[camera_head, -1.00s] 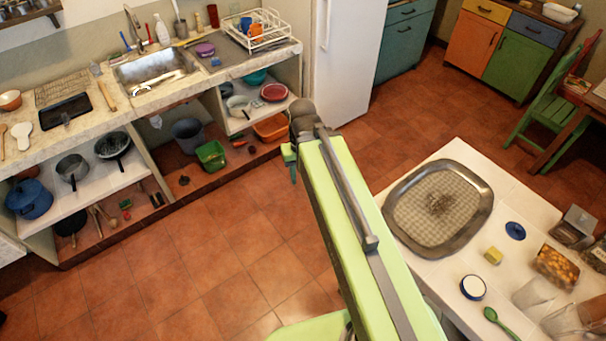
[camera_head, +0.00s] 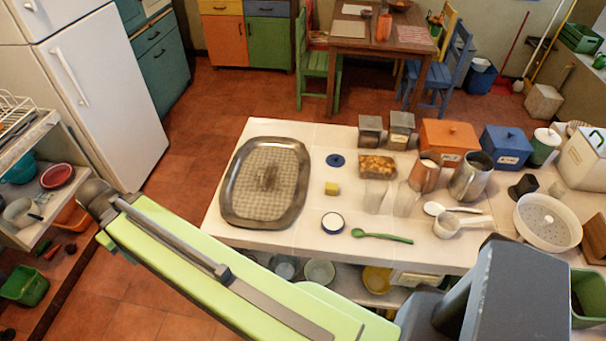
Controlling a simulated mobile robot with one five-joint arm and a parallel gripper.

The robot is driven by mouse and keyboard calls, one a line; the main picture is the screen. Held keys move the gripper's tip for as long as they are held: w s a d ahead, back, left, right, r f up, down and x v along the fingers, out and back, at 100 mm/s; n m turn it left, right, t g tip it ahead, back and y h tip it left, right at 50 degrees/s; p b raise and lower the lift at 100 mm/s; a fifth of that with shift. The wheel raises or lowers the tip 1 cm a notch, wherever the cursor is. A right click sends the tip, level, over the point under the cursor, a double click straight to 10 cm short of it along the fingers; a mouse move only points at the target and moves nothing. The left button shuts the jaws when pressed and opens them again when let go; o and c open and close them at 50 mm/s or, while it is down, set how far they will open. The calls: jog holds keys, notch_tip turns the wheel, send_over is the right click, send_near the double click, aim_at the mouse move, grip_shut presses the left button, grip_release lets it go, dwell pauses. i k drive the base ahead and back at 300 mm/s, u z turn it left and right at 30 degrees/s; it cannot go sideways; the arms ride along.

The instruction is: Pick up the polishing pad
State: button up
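I cannot pick out the polishing pad with certainty. A small yellow block (camera_head: 331,188) lies on the white counter (camera_head: 225,232), right of a large metal tray (camera_head: 232,205). A blue disc (camera_head: 335,160) lies behind the block, and a round white-topped tin with a dark rim (camera_head: 332,224) stands in front of it. The tray has a checked middle with a brownish patch (camera_head: 268,178), too unclear to name. My green arm crosses the lower left, its dark joint left of the tray. My gripper's fingers are not visible.
A green spoon (camera_head: 383,237), a box of orange-brown pieces (camera_head: 377,166), clear glasses (camera_head: 380,197) and metal jugs (camera_head: 470,177) stand on the counter's middle and right. A white colander (camera_head: 547,222) is further right. Open tiled floor lies left of the counter, before the fridge (camera_head: 95,85).

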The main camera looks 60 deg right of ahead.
aim_at(331, 188)
jog(key=z, duration=0.2)
jog(key=k, duration=0.45)
jog(key=u, duration=2.05)
jog(key=i, duration=0.5)
jog(key=z, duration=3.95)
jog(key=i, duration=0.55)
jog(key=z, duration=0.1)
